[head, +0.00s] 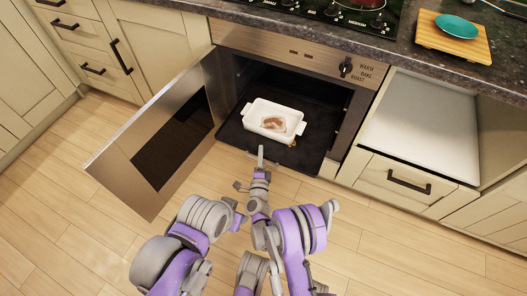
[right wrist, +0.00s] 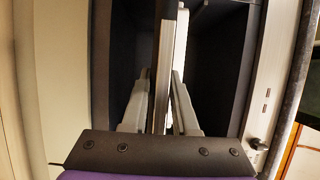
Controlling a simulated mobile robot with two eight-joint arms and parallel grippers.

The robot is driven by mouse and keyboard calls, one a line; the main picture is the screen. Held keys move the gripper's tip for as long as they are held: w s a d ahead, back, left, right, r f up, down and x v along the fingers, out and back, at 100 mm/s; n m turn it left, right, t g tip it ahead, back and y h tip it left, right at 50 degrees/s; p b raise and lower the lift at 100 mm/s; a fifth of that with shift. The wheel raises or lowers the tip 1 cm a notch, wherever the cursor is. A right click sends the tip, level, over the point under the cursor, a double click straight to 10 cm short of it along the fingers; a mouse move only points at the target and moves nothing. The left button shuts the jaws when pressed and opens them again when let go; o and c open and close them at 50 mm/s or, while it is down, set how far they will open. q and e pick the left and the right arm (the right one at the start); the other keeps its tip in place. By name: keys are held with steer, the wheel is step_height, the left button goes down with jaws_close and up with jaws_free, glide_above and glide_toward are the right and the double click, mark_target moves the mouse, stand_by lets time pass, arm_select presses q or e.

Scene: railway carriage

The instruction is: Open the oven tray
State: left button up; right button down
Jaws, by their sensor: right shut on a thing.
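The dark oven tray (head: 232,131) extends partly out of the open oven (head: 290,75), above the floor. My right gripper (head: 261,156) is at the tray's front edge and shut on it. In the right wrist view, the right gripper's (right wrist: 161,88) two fingers lie on either side of the tray's edge (right wrist: 166,50). A white baking dish (head: 253,123) with a piece of food (head: 271,124) sits on the tray. My left gripper cannot be made out in the head view; only arm links show at lower left.
The oven door (head: 150,140) stands swung open to the left. A drawer (head: 400,183) is below a pale recess at right. The counter (head: 425,70) holds a wooden board (head: 440,42) with a teal bowl (head: 456,26). The wooden floor (head: 420,250) is clear at lower right.

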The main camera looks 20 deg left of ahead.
arm_select(q)
steer(key=shift+s, duration=0.15)
arm_select(e)
steer(key=shift+s+r, duration=0.15)
steer(key=shift+s, duration=0.2)
steer(key=c, duration=0.9)
jaws_free()
arm_select(q)
steer(key=shift+s, duration=0.1)
arm_select(e)
steer(key=shift+s, duration=0.1)
